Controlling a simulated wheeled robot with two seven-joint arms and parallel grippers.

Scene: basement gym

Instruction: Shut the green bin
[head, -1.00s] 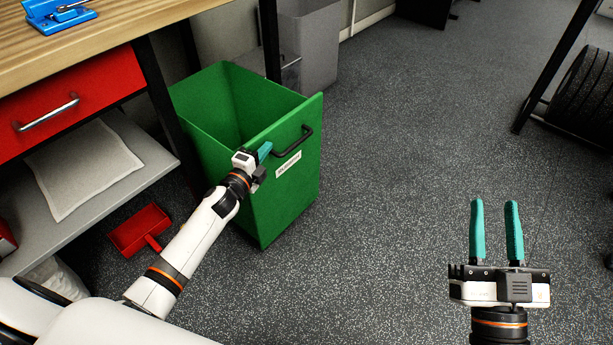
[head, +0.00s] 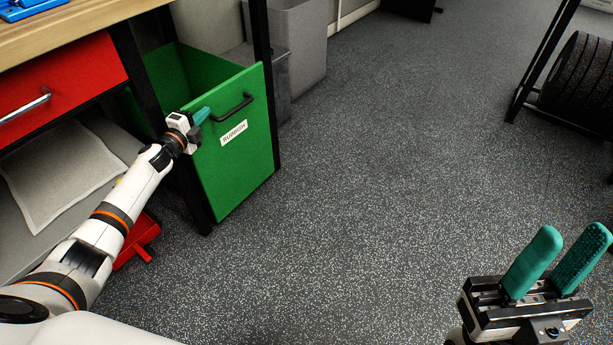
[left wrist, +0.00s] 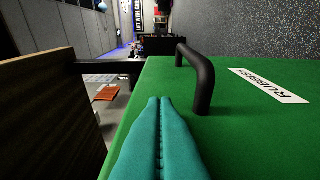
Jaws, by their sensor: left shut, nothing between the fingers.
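The green bin (head: 240,155) is a pull-out bin under the wooden bench, with a white RUBBISH label and a black handle (head: 231,107) on its front. It is part-way out; its open top still shows behind the front panel. My left gripper (head: 201,115) is shut and empty, with its teal fingertips at the front panel's upper left, beside the handle. In the left wrist view the shut fingers (left wrist: 160,140) lie over the green front (left wrist: 235,135), apart from the handle (left wrist: 203,85). Whether they touch the panel I cannot tell. My right gripper (head: 557,260) is open and empty over the floor.
A black bench leg (head: 259,35) stands beside the bin. A red drawer (head: 60,75) is at the left and a red dustpan (head: 140,238) lies below. Grey bins (head: 300,45) stand behind. The floor at centre is clear; a weight rack (head: 575,75) is at right.

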